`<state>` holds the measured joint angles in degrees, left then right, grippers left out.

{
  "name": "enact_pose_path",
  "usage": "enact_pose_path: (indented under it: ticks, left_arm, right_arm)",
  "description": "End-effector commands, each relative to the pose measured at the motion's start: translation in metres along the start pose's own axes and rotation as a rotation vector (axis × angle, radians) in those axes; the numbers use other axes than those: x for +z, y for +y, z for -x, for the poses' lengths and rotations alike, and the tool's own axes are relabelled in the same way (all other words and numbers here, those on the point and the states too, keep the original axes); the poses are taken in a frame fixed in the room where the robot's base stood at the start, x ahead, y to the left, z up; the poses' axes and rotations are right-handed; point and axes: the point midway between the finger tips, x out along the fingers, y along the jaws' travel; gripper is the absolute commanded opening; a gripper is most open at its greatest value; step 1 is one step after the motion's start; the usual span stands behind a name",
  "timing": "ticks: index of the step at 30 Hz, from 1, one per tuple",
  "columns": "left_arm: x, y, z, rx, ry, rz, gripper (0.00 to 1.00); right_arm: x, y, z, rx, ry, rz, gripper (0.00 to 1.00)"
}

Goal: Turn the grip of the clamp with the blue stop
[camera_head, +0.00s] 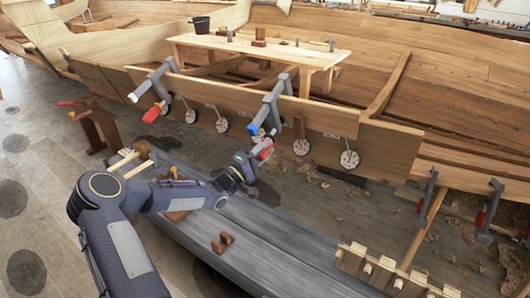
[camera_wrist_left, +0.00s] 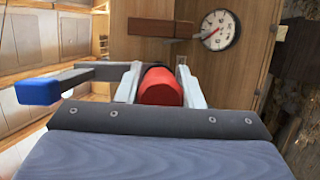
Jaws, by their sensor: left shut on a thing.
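The clamp (camera_head: 270,105) with the blue stop (camera_head: 253,129) sits on the plank edge near the middle of the head view. Its red grip (camera_head: 265,153) points down toward my left gripper (camera_head: 258,154). In the left wrist view the red grip (camera_wrist_left: 160,88) lies between the two pale fingers of my left gripper (camera_wrist_left: 158,85), which is shut on it. The blue stop (camera_wrist_left: 38,92) stands at the left of that view, at the end of the grey bar. My right gripper is not in view.
Another clamp (camera_head: 152,88) with a white stop and red grip is to the left. Round dials (camera_head: 349,159) hang along the plank (camera_head: 385,150). A wooden bench (camera_head: 300,57) stands behind. A grey plank platform (camera_head: 270,235) with small brown blocks (camera_head: 223,241) lies below my arm.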

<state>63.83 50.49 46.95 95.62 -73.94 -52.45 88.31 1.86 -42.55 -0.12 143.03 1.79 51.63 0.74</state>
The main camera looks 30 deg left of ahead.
Motion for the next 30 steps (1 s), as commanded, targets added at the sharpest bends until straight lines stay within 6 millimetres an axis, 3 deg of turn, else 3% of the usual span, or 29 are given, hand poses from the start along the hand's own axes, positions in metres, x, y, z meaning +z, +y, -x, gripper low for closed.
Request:
enact_pose_path:
  ticks: [18, 30]
  left_arm:
    - [-0.001, -0.001, 0.002, 0.197, 0.002, 0.543, 0.11]
    - [-0.002, 0.002, 0.001, 0.282, 0.002, 0.775, 0.11]
  right_arm:
    - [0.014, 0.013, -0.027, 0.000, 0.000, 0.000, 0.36]
    - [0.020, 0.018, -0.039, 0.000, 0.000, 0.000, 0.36]
